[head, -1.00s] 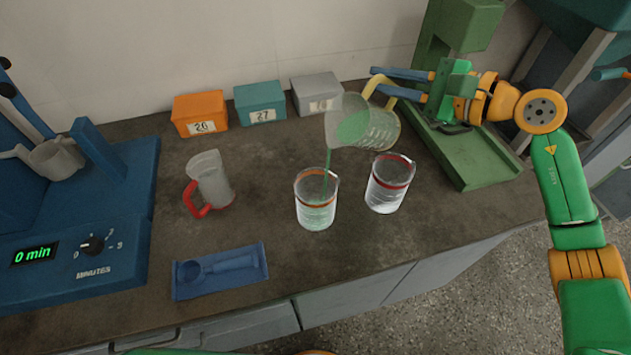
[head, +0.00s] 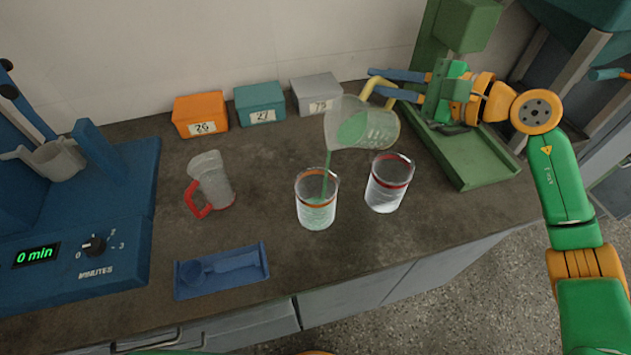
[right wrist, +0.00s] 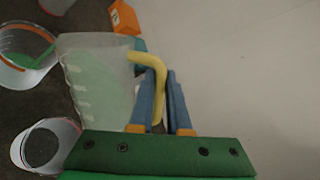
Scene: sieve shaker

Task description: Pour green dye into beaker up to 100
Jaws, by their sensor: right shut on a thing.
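My right gripper (head: 382,83) is shut on the yellow handle of a clear jug (head: 368,127) with green dye in it. The jug is tilted to the left, and a thin green stream falls from its lip into the beaker with the orange band (head: 317,199). Some green liquid shows in that beaker; its level against the marks is too small to read. In the right wrist view the blue fingers (right wrist: 160,105) hold the yellow handle, with the jug (right wrist: 95,75) at left and the orange-banded beaker (right wrist: 25,50) beyond it. My left gripper is out of view.
A red-banded beaker (head: 389,183) stands just right of the receiving beaker. A red-handled jug (head: 211,180) stands to the left. A blue tray (head: 222,270) with a scoop lies in front. Several numbered boxes (head: 260,103) line the wall. A green machine (head: 470,155) is at right, a blue timer unit (head: 75,230) at left.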

